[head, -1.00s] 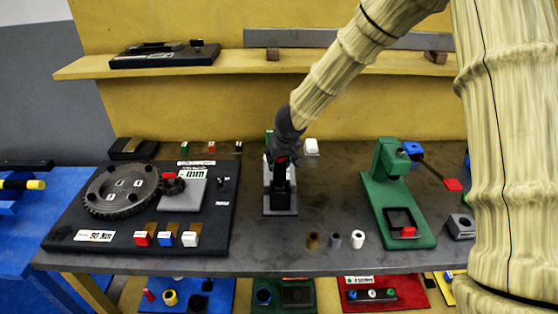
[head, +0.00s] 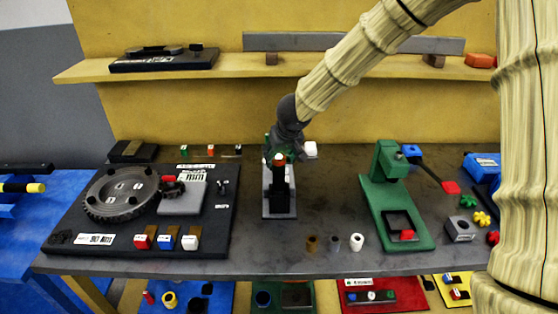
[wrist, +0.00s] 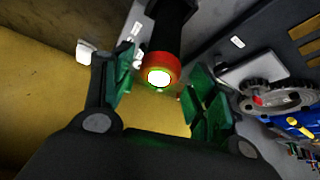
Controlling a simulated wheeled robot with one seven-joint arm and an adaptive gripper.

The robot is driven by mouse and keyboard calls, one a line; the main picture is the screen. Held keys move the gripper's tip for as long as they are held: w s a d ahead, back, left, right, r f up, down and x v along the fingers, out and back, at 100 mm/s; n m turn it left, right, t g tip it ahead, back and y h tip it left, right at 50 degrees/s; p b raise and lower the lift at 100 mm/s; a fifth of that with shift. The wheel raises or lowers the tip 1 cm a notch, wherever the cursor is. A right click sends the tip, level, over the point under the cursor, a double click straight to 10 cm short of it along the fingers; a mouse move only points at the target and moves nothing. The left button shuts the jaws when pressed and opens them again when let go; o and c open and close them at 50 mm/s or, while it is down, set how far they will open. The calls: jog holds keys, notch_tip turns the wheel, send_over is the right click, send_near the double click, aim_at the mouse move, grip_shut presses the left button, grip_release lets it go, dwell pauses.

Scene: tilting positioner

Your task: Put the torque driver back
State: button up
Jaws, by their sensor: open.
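A black upright tool with a red-orange cap, apparently the torque driver (head: 281,188), stands in a grey stand (head: 268,201) at the middle of the bench. My gripper (head: 279,146) is just above and behind its cap. In the wrist view, the driver (wrist: 172,30) shows its orange end with a bright white centre. The green-padded fingers of my gripper (wrist: 166,84) are spread, one on each side, with a visible gap to the cap. My gripper is open and empty. How deep the driver sits in the stand is hard to tell.
A black board with a large gear (head: 121,194) lies left. A green press (head: 392,205) stands right, with several small cylinders (head: 357,242) before it. A white block (head: 311,149) is close to my gripper. A shelf (head: 230,65) runs behind. Bench between stand and press is mostly clear.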

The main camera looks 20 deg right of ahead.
jog(key=v, duration=0.6)
jog(key=shift+s+r, duration=0.1)
